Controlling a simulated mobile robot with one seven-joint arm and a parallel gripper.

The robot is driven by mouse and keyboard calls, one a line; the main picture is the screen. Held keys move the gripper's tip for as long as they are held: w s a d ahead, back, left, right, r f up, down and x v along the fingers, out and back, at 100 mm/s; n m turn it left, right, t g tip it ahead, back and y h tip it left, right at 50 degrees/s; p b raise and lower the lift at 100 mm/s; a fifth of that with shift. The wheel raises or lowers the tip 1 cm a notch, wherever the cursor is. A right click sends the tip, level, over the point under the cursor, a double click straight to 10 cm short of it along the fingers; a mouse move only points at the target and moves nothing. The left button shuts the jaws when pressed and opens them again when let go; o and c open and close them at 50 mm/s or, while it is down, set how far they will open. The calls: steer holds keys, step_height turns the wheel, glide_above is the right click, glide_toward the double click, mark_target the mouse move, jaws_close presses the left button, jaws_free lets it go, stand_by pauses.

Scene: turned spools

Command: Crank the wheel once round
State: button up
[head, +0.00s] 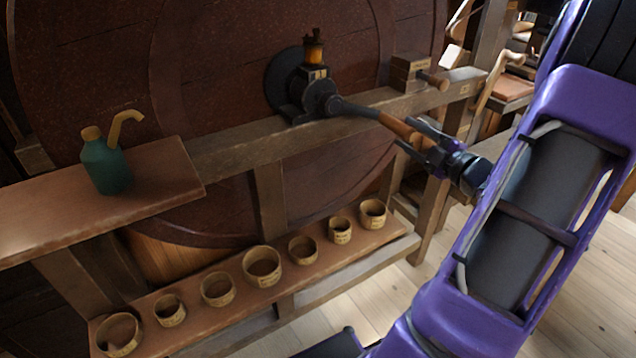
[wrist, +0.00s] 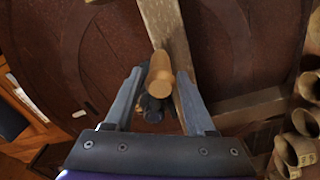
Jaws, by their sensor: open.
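A dark round wheel (head: 284,82) sits with a black crank mechanism (head: 318,98) on a wooden beam in front of a large cask. A dark crank arm (head: 355,108) reaches right from it and ends in a light wooden handle (head: 398,125). My gripper (head: 416,138) is at the outer end of that handle, with its fingers open. In the wrist view the wooden handle (wrist: 160,74) lies between the two spread fingers of my gripper (wrist: 159,78), with gaps visible beside it. I cannot tell whether either finger touches it.
A wooden beam (head: 235,145) runs beneath the mechanism. A small wooden block with a peg (head: 410,70) stands right of the crank. A green bottle (head: 106,165) stands on the left shelf. Several small tubs (head: 262,266) line the lower shelf. Pale floor (head: 395,300) is open at right.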

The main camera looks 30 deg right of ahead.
mark_target(400, 128)
steer(key=w, duration=0.3)
steer(key=shift+w+a, duration=0.15)
steer(key=shift+w, duration=0.1)
steer(key=a+f+m+p, duration=0.3)
steer(key=a+f+m, duration=0.4)
steer(key=f+m, duration=0.1)
steer(key=s+a+r+m+p, duration=0.1)
steer(key=a+m+p, duration=0.3)
steer(key=a+m, duration=0.7)
steer(key=shift+s+a+r+p, duration=0.25)
steer(key=shift+s+a+p, duration=0.15)
steer(key=shift+a, duration=1.7)
steer(key=shift+d+f+m, duration=0.1)
steer(key=shift+d+m, duration=0.2)
